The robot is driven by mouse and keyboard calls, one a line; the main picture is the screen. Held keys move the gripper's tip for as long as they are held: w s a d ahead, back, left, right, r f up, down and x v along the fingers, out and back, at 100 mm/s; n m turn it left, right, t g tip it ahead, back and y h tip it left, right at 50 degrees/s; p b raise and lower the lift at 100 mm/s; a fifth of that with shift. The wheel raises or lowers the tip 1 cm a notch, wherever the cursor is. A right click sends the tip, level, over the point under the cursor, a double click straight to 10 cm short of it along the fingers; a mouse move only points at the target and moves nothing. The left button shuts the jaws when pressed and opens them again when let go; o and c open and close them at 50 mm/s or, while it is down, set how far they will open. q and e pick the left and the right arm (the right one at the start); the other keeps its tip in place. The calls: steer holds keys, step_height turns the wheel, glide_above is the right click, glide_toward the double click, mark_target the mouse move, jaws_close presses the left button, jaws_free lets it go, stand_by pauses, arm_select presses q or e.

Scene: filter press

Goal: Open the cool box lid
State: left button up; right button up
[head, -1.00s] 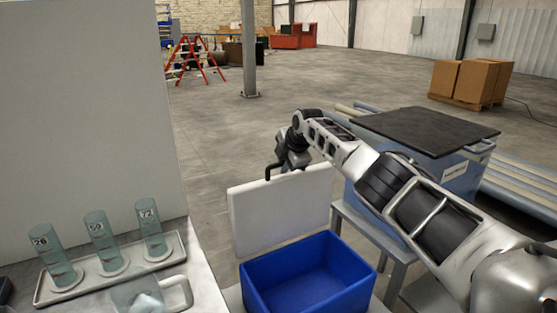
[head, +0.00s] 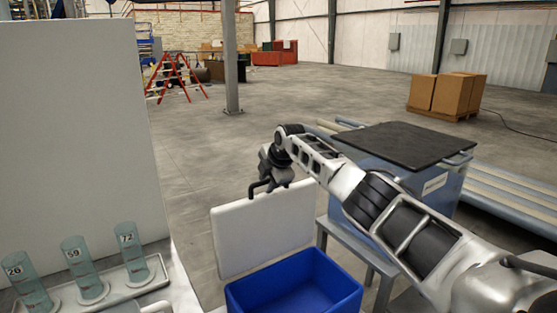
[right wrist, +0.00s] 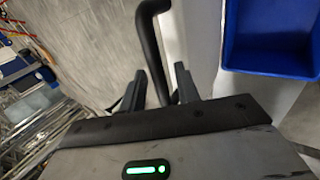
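The cool box (head: 345,302) is a blue open-topped box at the bottom middle of the head view; its inside looks empty. Its white lid (head: 262,230) stands up, roughly upright, along the box's far left side. A black handle (head: 256,188) is at the lid's top edge. My right gripper (head: 268,182) is at this handle. In the right wrist view the black handle (right wrist: 150,35) runs down between my right fingers (right wrist: 172,88), which look closed on it. The blue box (right wrist: 270,38) also shows there at top right. My left gripper is in no view.
A bench at left holds a tray (head: 130,287) with numbered clear cylinders (head: 85,268), in front of a tall pale panel (head: 80,130). A blue case with a dark top (head: 405,142) stands behind my right arm. Open floor (head: 200,155) lies beyond the lid.

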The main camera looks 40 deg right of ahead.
arm_select(q)
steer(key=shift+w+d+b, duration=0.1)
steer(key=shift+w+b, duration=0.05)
steer(key=shift+b, duration=0.4)
arm_select(e)
steer(key=v, duration=1.5)
steer(key=shift+r, duration=0.1)
